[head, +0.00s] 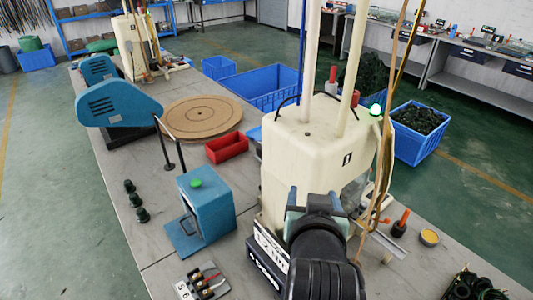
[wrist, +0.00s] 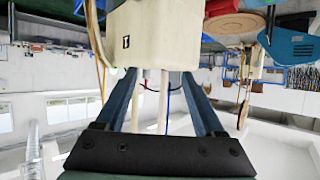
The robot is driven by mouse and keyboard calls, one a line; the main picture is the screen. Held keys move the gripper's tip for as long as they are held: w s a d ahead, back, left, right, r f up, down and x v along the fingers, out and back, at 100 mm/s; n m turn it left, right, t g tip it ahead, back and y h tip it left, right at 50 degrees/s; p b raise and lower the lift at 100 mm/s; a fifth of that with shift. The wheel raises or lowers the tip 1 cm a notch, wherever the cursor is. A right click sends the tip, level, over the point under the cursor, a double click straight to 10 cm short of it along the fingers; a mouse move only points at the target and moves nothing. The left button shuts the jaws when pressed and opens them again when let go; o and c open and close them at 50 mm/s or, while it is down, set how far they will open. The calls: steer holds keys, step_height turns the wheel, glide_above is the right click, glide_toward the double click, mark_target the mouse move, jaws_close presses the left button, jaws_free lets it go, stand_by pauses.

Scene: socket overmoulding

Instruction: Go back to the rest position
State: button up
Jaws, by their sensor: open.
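My gripper (head: 314,198) is in the lower middle of the head view, in front of the cream moulding machine (head: 318,148). Its two blue-grey fingers are spread apart. In the wrist view the fingers (wrist: 160,80) stand left and right with nothing held between them. The wrist picture is upside down, and the cream machine (wrist: 150,32) hangs at its top with its pale rods between the fingers. The gap between fingers and machine cannot be judged exactly. My dark wrist hides the lower front of the machine.
On the grey bench (head: 130,225) are a blue press (head: 202,210) with a green button, a red tray (head: 227,147), a round wooden board (head: 202,118) and dark plugs (head: 137,203). An orange-handled tool (head: 401,222) and yellow tin (head: 429,237) lie right. Blue crates (head: 420,140) stand behind.

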step_height(320, 180, up, 14)
steer(key=w+a+f+t, duration=0.1)
steer(key=a+t, duration=0.2)
steer(key=t, duration=0.2)
steer(key=s+a+r+t, duration=0.1)
steer(key=s+r+t, duration=0.2)
steer(key=r, duration=0.5)
steer(key=s+a+r+n+t+y+b, duration=0.1)
steer(key=s+a+r+t, duration=0.1)
steer(key=s+r, duration=0.3)
steer(key=s+a+r+n+t+y+b, duration=0.1)
steer(key=s+r+t, duration=0.3)
steer(key=r, duration=0.6)
steer(key=shift+s+a+r+t, duration=0.3)
steer(key=shift+s+a+r, duration=0.1)
steer(key=shift+a, duration=0.1)
